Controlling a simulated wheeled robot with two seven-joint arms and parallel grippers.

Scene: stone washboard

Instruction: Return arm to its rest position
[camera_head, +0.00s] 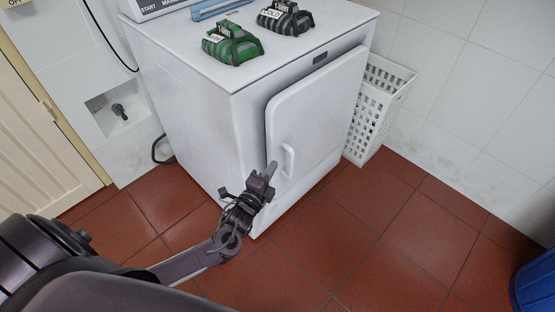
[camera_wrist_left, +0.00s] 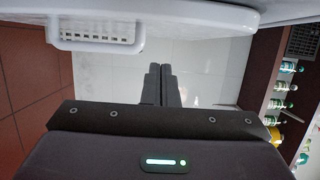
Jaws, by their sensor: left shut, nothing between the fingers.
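My left gripper (camera_head: 268,170) is shut and empty in the head view, in front of the white machine (camera_head: 190,110), just left of its door handle (camera_head: 288,160). In the left wrist view its two fingers (camera_wrist_left: 161,84) lie together with nothing between them. The machine's door (camera_head: 325,110) stands slightly proud of the body along its left edge. I cannot tell whether the fingers touch the door. My left arm reaches in from the lower left of the head view. My right gripper is not in view.
A green bundle (camera_head: 232,46) and a black-and-grey bundle (camera_head: 285,18) sit on the machine's top. A white basket (camera_head: 380,105) stands right of the machine. A blue bin (camera_head: 535,283) is at lower right. Shelves with bottles (camera_wrist_left: 285,90) show in the wrist view. Red floor is clear in front.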

